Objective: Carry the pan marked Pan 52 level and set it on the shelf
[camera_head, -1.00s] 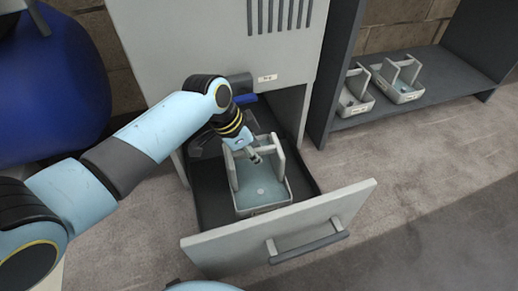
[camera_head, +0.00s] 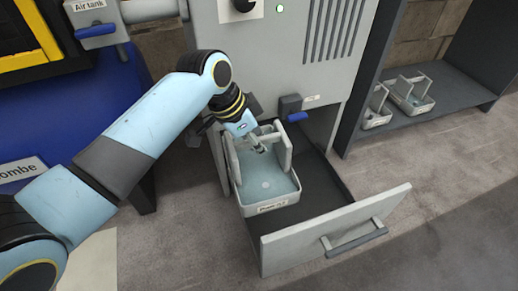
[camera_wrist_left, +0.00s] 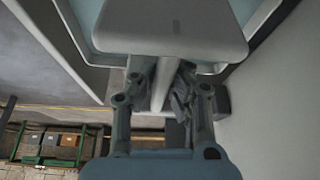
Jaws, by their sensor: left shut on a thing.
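The light grey pan (camera_head: 270,190) has upright side plates, a crossbar and a blue-tinted floor. Its front label is too blurred to read fully. My left gripper (camera_head: 259,147) comes down between the plates and is shut on the crossbar; the wrist view shows the fingers (camera_wrist_left: 162,92) around a pale bar. The pan looks about level and overlaps the left side of the open drawer (camera_head: 330,228), seemingly raised above its floor. The dark shelf (camera_head: 455,92) stands at right, with two similar pans at its left end. My right gripper is out of view.
The grey cabinet (camera_head: 290,65) rises behind the pan, with a blue-handled valve (camera_head: 296,116) close behind it. The drawer front with its handle (camera_head: 355,242) juts forward. The shelf's upright panel (camera_head: 362,75) stands between cabinet and shelf. The shelf's right part is clear.

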